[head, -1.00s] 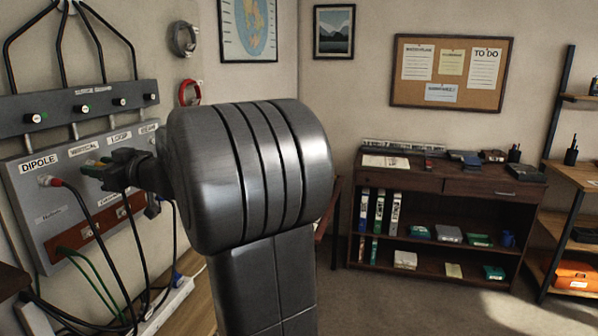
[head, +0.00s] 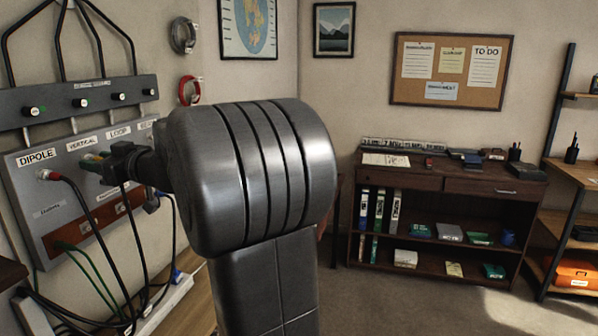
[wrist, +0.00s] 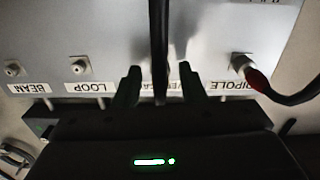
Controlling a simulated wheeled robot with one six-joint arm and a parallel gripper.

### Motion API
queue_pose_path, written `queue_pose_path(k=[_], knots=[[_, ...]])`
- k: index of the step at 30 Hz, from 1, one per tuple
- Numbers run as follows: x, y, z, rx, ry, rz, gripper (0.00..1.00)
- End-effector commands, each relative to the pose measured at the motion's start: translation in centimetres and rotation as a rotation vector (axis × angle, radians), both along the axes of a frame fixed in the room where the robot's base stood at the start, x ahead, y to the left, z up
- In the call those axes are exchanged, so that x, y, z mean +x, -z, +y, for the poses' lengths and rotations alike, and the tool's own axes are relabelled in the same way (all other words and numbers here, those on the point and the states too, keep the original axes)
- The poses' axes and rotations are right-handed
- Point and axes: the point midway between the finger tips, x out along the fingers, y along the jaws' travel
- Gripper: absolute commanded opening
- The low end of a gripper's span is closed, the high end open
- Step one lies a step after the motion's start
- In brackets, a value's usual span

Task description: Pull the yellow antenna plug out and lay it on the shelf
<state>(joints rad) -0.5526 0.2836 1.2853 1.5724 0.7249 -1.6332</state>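The grey antenna panel (head: 45,222) is on the left wall, with sockets labelled DIPOLE, VERTICAL, LOOP and one partly hidden by my arm. My gripper (head: 92,161) is at the VERTICAL socket. A small bit of yellow (head: 104,154) shows by its fingertips; the plug itself is mostly hidden. In the wrist view the panel appears upside down, and my two fingers (wrist: 159,72) stand apart on either side of a dark cable (wrist: 158,45), with visible gaps. The yellow plug cannot be made out there. A red-collared plug (head: 44,175) sits in the DIPOLE socket.
Black and green cables (head: 82,196) hang below the panel. A power strip (head: 168,300) lies low on the left. A dark bookcase (head: 395,185) with books and boxes stands at the back, and an open wooden shelf unit (head: 570,178) at the far right. Carpet between is clear.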

Motion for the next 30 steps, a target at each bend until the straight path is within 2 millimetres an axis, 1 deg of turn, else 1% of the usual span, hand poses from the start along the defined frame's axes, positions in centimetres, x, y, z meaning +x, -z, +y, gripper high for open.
queue_pose_path(k=[7,8,9,13,21,30], knots=[[0.0,0.0,0.0,0.000,0.000,0.000,0.37],[0.0,0.0,0.0,0.000,0.000,0.000,0.33],[0.0,0.0,0.0,0.000,0.000,0.000,0.26],[0.0,0.0,0.0,0.000,0.000,0.000,0.00],[-0.1,0.0,-0.1,0.001,0.000,0.000,0.00],[-0.4,0.1,-1.2,0.002,0.000,-0.002,0.00]])
